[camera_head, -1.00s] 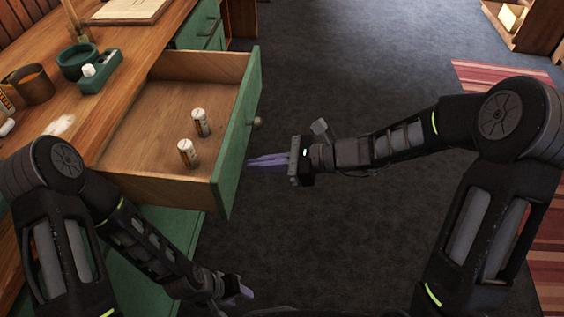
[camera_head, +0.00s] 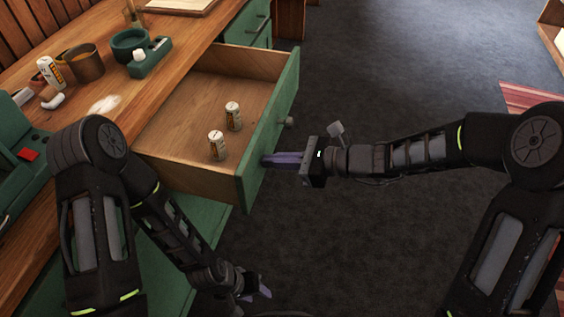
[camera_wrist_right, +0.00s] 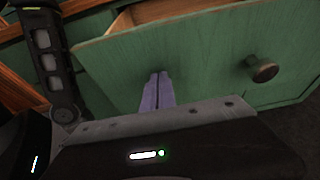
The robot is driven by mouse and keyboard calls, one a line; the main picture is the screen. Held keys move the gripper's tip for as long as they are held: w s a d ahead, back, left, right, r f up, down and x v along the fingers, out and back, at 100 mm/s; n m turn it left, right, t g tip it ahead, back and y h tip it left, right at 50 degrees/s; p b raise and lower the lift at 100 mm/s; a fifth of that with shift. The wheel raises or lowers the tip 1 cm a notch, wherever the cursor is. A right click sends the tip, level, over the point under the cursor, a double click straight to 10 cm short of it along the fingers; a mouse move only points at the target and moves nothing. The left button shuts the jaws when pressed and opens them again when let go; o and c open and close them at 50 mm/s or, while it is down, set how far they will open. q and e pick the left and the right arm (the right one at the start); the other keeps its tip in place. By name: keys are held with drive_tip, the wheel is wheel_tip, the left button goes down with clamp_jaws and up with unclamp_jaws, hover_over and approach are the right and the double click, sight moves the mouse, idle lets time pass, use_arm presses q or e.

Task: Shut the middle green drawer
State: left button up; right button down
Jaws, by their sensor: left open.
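The green drawer (camera_head: 268,135) stands pulled out from the wooden-topped desk, and its front with a round knob (camera_head: 289,122) also shows in the right wrist view (camera_wrist_right: 200,75). Two small white-and-brown cylinders (camera_head: 233,115) (camera_head: 217,145) stand upright inside it. My right gripper (camera_head: 266,160) is shut and empty. Its purple fingertips point at the drawer front, below and beside the knob, at or very close to the surface; I cannot tell if they touch. My left gripper (camera_head: 262,289) is open and empty, low down in front of the desk.
The desk top (camera_head: 110,105) holds a brown cup (camera_head: 84,63), a green bowl (camera_head: 130,45), a green holder (camera_head: 151,62) and a white bottle (camera_head: 51,73). Another green drawer front (camera_head: 246,22) is farther back. The dark carpet to the right is open floor.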

sight(214, 150)
drive_tip(key=w+a+b, duration=0.1)
drive_tip(key=a, duration=0.3)
drive_tip(key=w+a+b, duration=0.1)
drive_tip(key=a, duration=0.4)
drive_tip(key=w+a+b, duration=0.1)
drive_tip(key=a, duration=0.4)
drive_tip(key=shift+w+a+f, duration=0.15)
drive_tip(key=shift+w+a, duration=0.05)
drive_tip(key=shift+w, duration=0.1)
drive_tip(key=w+a, duration=0.1)
drive_tip(key=a, duration=0.5)
drive_tip(key=w+a, duration=0.1)
drive_tip(key=a, duration=0.2)
drive_tip(key=shift+w+a, duration=0.2)
drive_tip(key=shift+w, duration=0.15)
drive_tip(key=shift+a, duration=0.15)
drive_tip(key=shift+r, duration=0.25)
drive_tip(key=shift+a+r, duration=0.1)
drive_tip(key=shift+r, duration=0.05)
